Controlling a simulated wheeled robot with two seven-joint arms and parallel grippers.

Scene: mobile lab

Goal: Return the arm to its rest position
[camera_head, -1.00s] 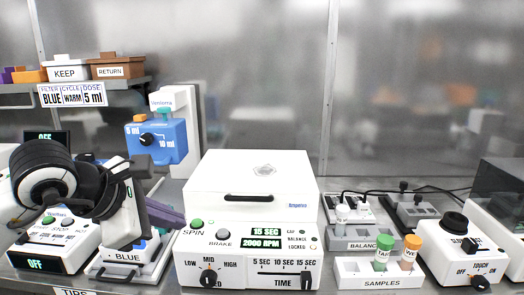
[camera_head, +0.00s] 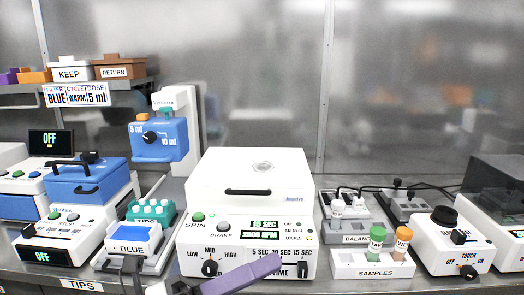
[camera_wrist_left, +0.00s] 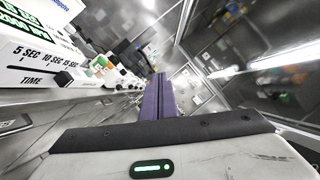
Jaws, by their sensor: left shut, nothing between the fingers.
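My left gripper (camera_head: 276,264) reaches in at the bottom of the head view, with its purple fingers shut and empty. The fingers lie in front of the lower front panel of the white centrifuge (camera_head: 250,172), hiding part of its controls. I cannot tell whether they touch it. In the left wrist view the same fingers (camera_wrist_left: 158,78) point away, closed together, with the panel's time scale at upper left. My right gripper is not in view.
A samples rack (camera_head: 372,268) with two capped tubes and a knobbed mixer (camera_head: 448,246) stand right. A shelf with boxes hangs upper left.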

